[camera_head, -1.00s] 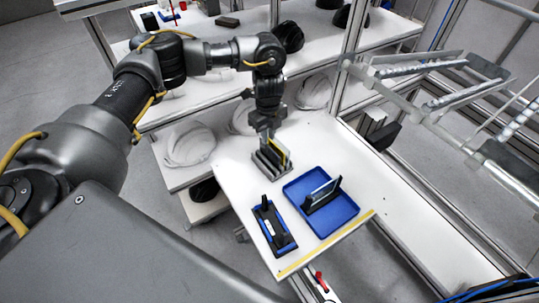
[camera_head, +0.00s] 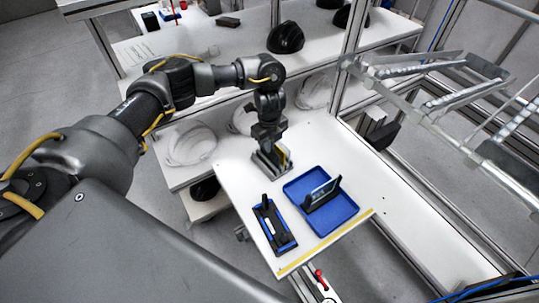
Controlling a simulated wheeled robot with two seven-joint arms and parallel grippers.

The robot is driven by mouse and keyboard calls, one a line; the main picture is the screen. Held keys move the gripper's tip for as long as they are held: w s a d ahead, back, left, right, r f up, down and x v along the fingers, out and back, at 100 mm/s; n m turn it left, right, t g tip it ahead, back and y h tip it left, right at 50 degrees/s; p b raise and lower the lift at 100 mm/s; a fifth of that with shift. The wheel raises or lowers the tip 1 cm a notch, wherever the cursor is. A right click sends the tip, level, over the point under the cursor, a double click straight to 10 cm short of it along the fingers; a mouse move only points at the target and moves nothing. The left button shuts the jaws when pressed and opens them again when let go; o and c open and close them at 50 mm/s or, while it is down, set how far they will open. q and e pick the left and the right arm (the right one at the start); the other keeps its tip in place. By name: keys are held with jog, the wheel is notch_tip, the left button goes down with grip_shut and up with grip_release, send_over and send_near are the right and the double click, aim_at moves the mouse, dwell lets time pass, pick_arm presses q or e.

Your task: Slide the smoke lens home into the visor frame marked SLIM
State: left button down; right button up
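My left gripper (camera_head: 270,148) is low over the grey slotted rack (camera_head: 265,170) on the white table and hides much of it. Its fingertips are too small and covered to tell whether they are open or shut. A yellow lens (camera_head: 284,153) stands upright in the rack beside the gripper. I cannot pick out the smoke lens there. A black frame with a clear-looking pane (camera_head: 322,193) stands in a blue tray (camera_head: 341,219). A black and blue fixture (camera_head: 272,226) lies left of the tray. No SLIM marking is readable. My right gripper is not in view.
White helmet shells (camera_head: 190,147) sit on a lower shelf behind the table. Black shells (camera_head: 286,38) stand on the rear bench. A metal frame (camera_head: 450,85) rises at the right. The white table (camera_head: 375,190) is clear right of the tray.

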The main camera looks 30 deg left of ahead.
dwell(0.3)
pick_arm(q)
jog(key=shift+r, duration=0.5)
notch_tip(320, 180, up, 2)
jog(key=shift+w+r, duration=0.1)
jog(key=s+d+r+b, duration=0.2)
jog(key=s+r, duration=0.7)
jog(key=s, duration=0.5)
jog(key=shift+d+r, duration=0.4)
jog(key=shift+d, duration=0.05)
jog(key=n+b, duration=0.1)
jog(key=n, duration=0.4)
jog(key=w+d+f+n+b, duration=0.1)
jog(key=n, duration=0.5)
jog(key=w+d+f+n+b, duration=0.1)
jog(key=n, duration=0.5)
jog(key=shift+d+f, duration=0.1)
jog(key=shift+d, duration=0.15)
